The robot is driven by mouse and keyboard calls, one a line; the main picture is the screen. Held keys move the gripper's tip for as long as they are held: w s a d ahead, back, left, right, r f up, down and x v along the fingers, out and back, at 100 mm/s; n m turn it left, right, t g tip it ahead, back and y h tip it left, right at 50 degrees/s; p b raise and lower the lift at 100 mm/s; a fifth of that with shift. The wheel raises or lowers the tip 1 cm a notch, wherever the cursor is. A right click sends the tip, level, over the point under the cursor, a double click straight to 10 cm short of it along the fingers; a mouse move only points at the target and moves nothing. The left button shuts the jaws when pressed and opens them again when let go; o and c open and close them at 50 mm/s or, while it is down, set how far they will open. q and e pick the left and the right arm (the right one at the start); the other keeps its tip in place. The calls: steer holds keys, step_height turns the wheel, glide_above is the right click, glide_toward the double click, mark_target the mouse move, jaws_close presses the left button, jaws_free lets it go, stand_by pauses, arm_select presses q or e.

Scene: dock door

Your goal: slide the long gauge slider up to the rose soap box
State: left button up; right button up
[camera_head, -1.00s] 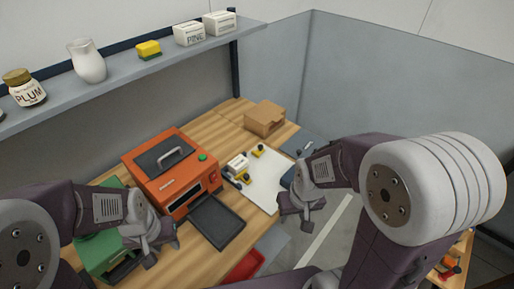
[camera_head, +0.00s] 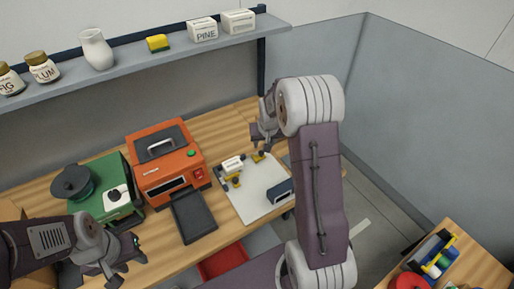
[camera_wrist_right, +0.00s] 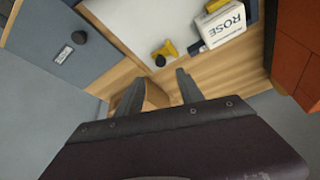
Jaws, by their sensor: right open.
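The rose soap box (camera_wrist_right: 220,24), white with dark ROSE lettering, lies on the white board; it is small in the head view (camera_head: 232,164). A yellow piece with a dark knob (camera_wrist_right: 164,52) is beside it, apart from it, and also shows in the head view (camera_head: 258,157). It may be the long gauge slider; I see no name on it. My right gripper (camera_wrist_right: 157,90) is open and empty, above the board's back edge, apart from the yellow piece. My left gripper (camera_head: 122,266) is open and empty at the bench's front left.
The white board (camera_head: 252,200) also holds a second yellow piece (camera_head: 232,180) and a navy block (camera_head: 280,191). A grey panel with a black knob (camera_wrist_right: 62,38) is beside the board. The orange machine (camera_head: 164,165) stands left.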

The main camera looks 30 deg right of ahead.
mark_target(261, 152)
steer(key=p+x, duration=0.1)
steer(key=x, duration=0.7)
steer(key=shift+w+f, duration=0.25)
steer(key=shift+f, duration=0.15)
steer(key=shift+s, duration=0.1)
jaws_close()
stand_by(0.9)
